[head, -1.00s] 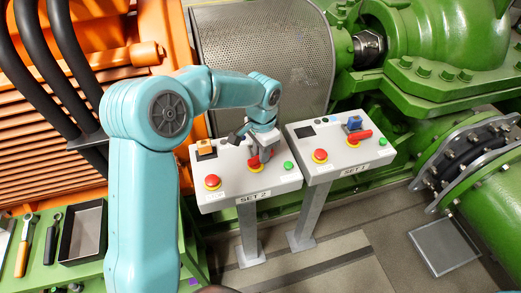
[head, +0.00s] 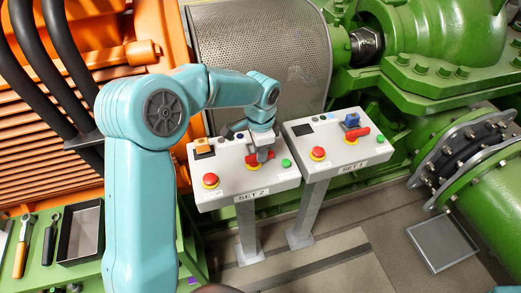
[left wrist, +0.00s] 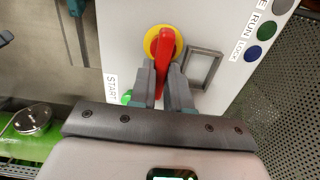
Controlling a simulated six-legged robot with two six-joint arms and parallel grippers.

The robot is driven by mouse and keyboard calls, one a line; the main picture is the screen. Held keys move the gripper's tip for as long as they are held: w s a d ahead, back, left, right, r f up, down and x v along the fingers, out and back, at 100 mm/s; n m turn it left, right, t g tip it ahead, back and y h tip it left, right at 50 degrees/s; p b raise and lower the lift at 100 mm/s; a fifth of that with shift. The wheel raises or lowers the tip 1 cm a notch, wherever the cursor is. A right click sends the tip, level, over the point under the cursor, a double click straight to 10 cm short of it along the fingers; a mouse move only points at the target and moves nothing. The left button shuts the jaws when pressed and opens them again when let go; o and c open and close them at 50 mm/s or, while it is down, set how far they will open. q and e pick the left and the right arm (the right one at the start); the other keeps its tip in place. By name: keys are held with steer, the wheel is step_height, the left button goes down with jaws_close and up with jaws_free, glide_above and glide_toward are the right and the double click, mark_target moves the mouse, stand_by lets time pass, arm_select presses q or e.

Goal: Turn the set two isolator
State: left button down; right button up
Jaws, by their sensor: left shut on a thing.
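The SET 2 control box (head: 225,196) stands on a post in the middle of the head view. Its isolator is a red handle (head: 250,160) on a yellow disc. The red handle (left wrist: 164,48) and yellow disc (left wrist: 152,42) show closely in the left wrist view. My left gripper (head: 262,157) reaches down onto the box. In the left wrist view its two fingers (left wrist: 164,80) are shut on the near part of the handle, one on each side. The handle points nearly up that picture, leaning slightly. My right gripper is not in view.
A tray (head: 81,233) and tools lie lower left.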

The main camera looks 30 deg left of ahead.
arm_select(q)
steer(key=shift+r, duration=0.1)
steer(key=c, duration=1.1)
jaws_free()
steer(key=shift+w+r, duration=0.1)
steer(key=shift+r, duration=0.3)
step_height(320, 180, up, 16)
steer(key=shift+f, duration=0.2)
steer(key=shift+s+f, duration=0.1)
steer(key=shift+s, duration=0.15)
